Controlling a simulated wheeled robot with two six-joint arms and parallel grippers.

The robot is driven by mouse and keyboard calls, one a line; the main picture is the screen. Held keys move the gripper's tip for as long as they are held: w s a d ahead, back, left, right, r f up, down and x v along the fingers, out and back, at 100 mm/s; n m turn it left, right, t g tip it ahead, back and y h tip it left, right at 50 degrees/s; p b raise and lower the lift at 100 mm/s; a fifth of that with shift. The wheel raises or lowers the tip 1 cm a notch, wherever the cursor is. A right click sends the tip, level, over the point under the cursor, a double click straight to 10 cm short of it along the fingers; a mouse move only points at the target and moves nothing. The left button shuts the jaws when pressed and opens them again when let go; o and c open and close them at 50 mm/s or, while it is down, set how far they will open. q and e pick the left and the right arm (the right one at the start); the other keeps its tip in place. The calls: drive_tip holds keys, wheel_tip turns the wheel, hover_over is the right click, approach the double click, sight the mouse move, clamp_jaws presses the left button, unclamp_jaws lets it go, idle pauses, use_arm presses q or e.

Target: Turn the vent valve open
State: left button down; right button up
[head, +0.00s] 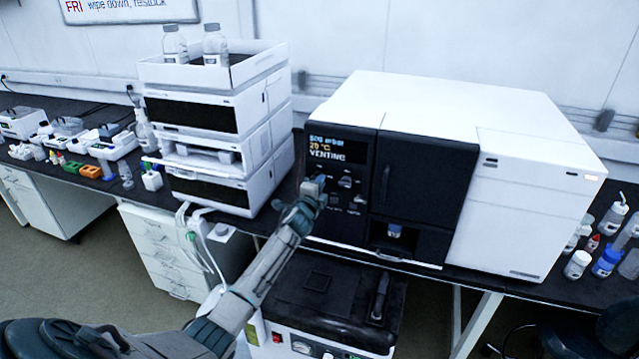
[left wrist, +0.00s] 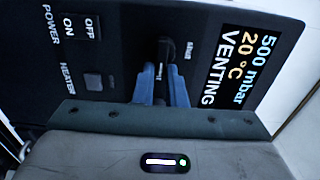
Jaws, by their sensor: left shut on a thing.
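The vent valve is a black knob (left wrist: 165,52) on the dark control panel, seen in the left wrist view with a small white mark on it. My left gripper (left wrist: 165,85) has its two blue fingers shut on the knob, one on each side. A small label beside the knob is too blurred to read surely. The panel display (head: 338,148) reads 500 mbar, 20 °C and VENTING. In the head view my left gripper (head: 314,187) is at the panel below the display and hides the knob. My right gripper is not in view.
ON and OFF buttons (left wrist: 79,25) and a heater button (left wrist: 93,80) sit near the knob. The white instrument (head: 450,105) stands on a black bench beside a stack of modules (head: 228,115). A black-topped unit (head: 335,300) stands below. Bottles (head: 607,258) are at right.

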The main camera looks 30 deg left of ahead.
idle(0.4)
use_arm(q)
drive_tip(key=c, duration=1.5)
unclamp_jaws()
drive_tip(key=shift+b+v, duration=1.25)
drive_tip(key=shift+v, duration=4.1)
drive_tip(key=shift+d, duration=0.1)
